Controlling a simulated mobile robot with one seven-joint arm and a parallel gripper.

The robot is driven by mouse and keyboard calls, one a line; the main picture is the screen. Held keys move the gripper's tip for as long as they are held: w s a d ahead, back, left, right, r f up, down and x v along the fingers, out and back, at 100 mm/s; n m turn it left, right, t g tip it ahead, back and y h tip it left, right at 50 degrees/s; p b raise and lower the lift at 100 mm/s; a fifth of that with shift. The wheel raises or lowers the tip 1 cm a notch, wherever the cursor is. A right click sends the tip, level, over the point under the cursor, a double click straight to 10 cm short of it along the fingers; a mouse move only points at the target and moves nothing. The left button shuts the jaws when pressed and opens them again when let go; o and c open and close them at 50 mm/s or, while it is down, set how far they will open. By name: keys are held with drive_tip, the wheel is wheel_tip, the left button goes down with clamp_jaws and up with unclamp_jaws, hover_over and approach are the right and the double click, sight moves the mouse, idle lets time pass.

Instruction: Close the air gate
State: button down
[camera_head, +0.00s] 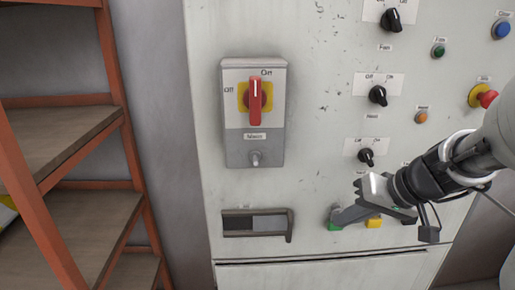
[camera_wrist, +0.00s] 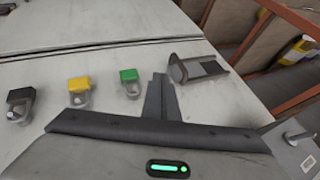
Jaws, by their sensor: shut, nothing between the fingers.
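A low framed slot (camera_head: 290,228) sits on the lower part of the cabinet front, with a dark left part and a lighter grey right part inside it. It may be the air gate; its label is too small to read. The same frame shows right of my fingers in the wrist view (camera_wrist: 178,74). My gripper (camera_head: 338,217) is shut and empty, to the right of the slot and apart from it. In the wrist view my closed fingers (camera_wrist: 160,82) lie between the slot and a green-tagged part (camera_wrist: 128,75).
Green, yellow (camera_wrist: 78,84) and black (camera_wrist: 20,96) tagged parts stand in a row by my gripper. Above are a red-handled mains switch (camera_head: 255,100), black knobs (camera_head: 377,95) and a red push button (camera_head: 487,97). An orange-framed shelf (camera_head: 120,130) stands left of the cabinet.

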drive_tip(key=w+a+f, duration=0.5)
drive_tip(key=a+f, duration=0.2)
drive_tip(key=f, duration=0.1)
drive_tip(key=shift+w+a, duration=0.3)
drive_tip(key=b, duration=0.2)
approach(268, 230)
drive_tip(key=a+f, duration=0.2)
drive_tip(key=a, duration=0.2)
drive_tip(key=shift+s+a+f, duration=0.2)
drive_tip(key=shift+s+f, duration=0.1)
drive_tip(key=shift+f, duration=0.1)
drive_tip(key=shift+b, duration=0.3)
